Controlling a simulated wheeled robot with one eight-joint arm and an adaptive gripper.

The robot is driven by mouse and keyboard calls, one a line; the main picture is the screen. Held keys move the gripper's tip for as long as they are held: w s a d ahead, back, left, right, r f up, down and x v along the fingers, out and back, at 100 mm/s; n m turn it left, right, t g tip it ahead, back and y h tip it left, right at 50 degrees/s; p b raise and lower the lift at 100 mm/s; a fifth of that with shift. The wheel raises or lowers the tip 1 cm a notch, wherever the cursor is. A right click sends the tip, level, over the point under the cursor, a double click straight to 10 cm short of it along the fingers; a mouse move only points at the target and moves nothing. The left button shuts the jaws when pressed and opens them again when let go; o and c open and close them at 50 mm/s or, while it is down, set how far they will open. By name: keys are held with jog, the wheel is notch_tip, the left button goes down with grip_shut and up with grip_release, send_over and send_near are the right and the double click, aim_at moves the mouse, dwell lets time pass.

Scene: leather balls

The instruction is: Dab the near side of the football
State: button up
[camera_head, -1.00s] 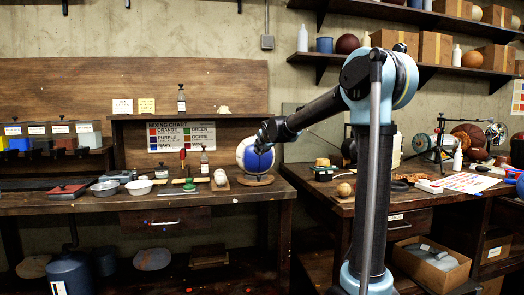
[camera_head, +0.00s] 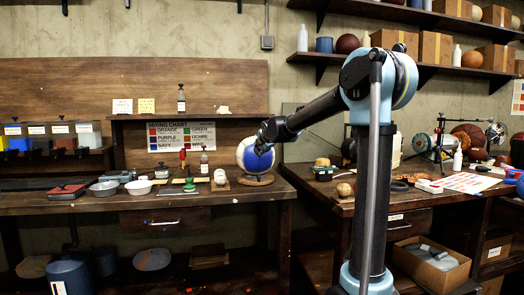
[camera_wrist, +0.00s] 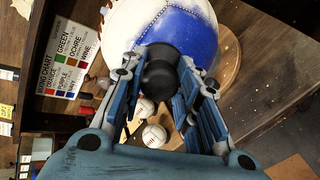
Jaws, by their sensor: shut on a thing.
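The football (camera_head: 243,153) is a white ball with a large blue area, resting on a round wooden stand (camera_head: 257,181) at the right end of the left bench. In the wrist view its blue side (camera_wrist: 182,38) fills the top, with white panels at the left. My gripper (camera_head: 264,138) is at the ball's near upper side. In the wrist view its fingers are shut on a dark, round-knobbed tool (camera_wrist: 160,78). The tool's far end is hidden, so I cannot tell whether it touches the ball.
Two white stitched balls (camera_wrist: 154,136) lie below my gripper, beside the stand. A mixing chart (camera_head: 181,136) hangs behind. A second bench (camera_head: 345,205) stands at the right.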

jog(key=v, duration=0.7)
dwell(0.7)
dwell(0.4)
